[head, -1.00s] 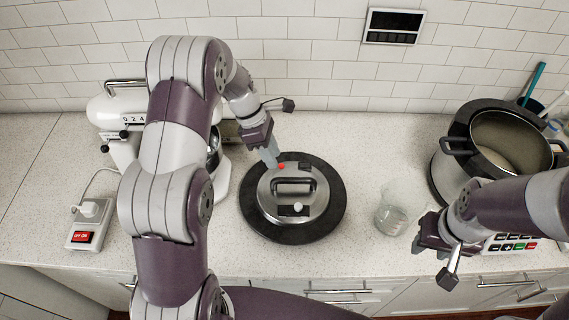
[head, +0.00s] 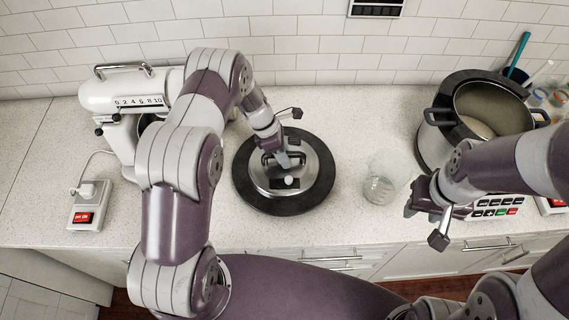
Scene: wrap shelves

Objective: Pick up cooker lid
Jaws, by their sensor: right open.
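The cooker lid (head: 258,180) lies flat on the counter in the middle, a steel disc with a wide dark rim and a dark handle on top. My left gripper (head: 284,163) reaches down from the upper left, with its fingers at the lid's handle. The fingers partly cover the handle, and I cannot tell whether they are closed on it. My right gripper (head: 413,208) is open and empty above the counter's front edge, to the right of the lid and apart from it.
A glass beaker (head: 380,188) stands between the lid and my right gripper. The open cooker pot (head: 440,118) stands at the right, partly behind my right arm. A white mixer (head: 125,98) and a power switch box (head: 88,212) are at the left. The tiled wall (head: 290,40) closes the back.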

